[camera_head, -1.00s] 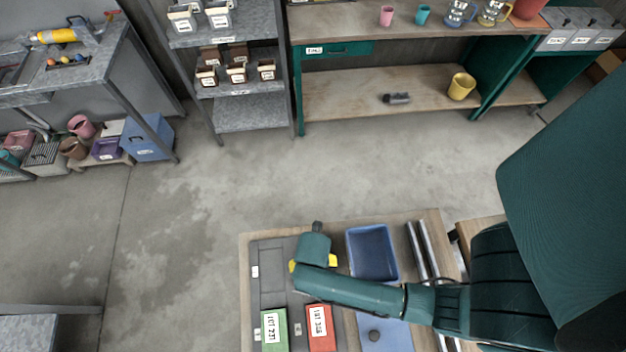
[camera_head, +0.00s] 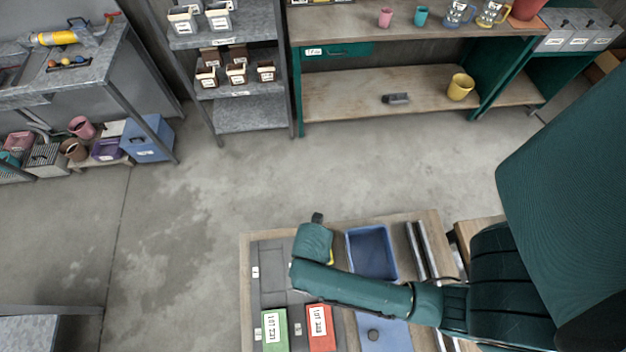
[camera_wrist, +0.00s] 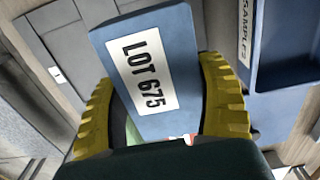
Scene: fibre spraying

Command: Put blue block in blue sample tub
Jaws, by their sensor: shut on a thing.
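In the wrist view, my gripper (camera_wrist: 168,110) has its yellow ribbed fingers closed on the sides of the blue block (camera_wrist: 160,65), which has a white "LOT 675" label. The block is tilted in the picture. In the head view my arm hides the block and most of my gripper. The blue sample tub (camera_head: 372,254) is open and looks empty, just right of my wrist. In the wrist view the tub (camera_wrist: 282,70) is at the upper right, with a "SAMPLES" label on its side, apart from the block.
A green block (camera_head: 274,329) and a red block (camera_head: 320,327) sit in the grey tray (camera_head: 256,298) below my wrist. A blue lid-like panel with a knob (camera_head: 384,336) lies below the tub. Metal rails (camera_head: 421,250) stand right of the tub.

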